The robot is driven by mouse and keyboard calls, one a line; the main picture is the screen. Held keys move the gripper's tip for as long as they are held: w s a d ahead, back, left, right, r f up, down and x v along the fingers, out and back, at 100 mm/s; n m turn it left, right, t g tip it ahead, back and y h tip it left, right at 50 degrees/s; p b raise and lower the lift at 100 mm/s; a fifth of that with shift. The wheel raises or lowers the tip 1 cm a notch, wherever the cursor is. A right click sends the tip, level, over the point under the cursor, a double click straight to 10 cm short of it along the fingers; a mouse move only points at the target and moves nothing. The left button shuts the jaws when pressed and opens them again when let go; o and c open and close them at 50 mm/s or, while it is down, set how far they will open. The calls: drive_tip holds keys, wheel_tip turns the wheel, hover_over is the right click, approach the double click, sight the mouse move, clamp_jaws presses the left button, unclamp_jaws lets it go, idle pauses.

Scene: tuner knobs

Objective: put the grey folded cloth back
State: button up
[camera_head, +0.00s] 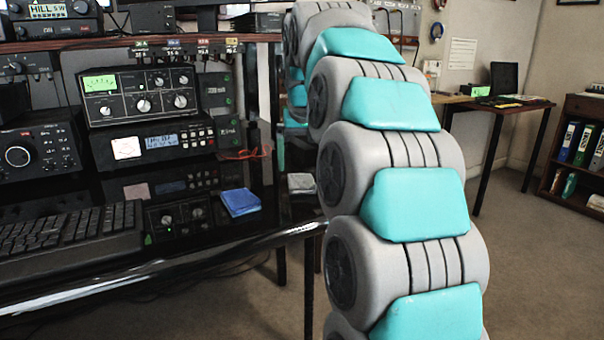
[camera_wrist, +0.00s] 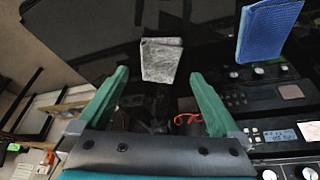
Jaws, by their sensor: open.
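The grey folded cloth (camera_head: 300,182) lies on the glossy black desk near its right front corner, partly behind my arm in the head view. In the wrist view the grey cloth (camera_wrist: 160,62) shows at the top middle, just beyond the fingertips. My gripper (camera_wrist: 160,74) is open with its two green fingers spread and nothing between them. The cloth appears apart from the fingers, though the height gap is hard to judge. In the head view my arm hides most of the gripper.
A blue folded cloth (camera_head: 240,202) lies left of the grey one; it also shows in the wrist view (camera_wrist: 268,30). Stacked radio units (camera_head: 145,95) and a keyboard (camera_head: 70,235) stand further left. A red cable (camera_head: 246,153) lies behind the cloths.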

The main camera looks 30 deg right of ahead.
drive_tip(key=d+v, duration=0.1)
drive_tip(key=v, duration=0.5)
drive_tip(key=shift+s+a+r, duration=0.2)
drive_tip(key=shift+a+r, duration=0.15)
drive_tip(key=shift+a, duration=0.2)
idle(0.9)
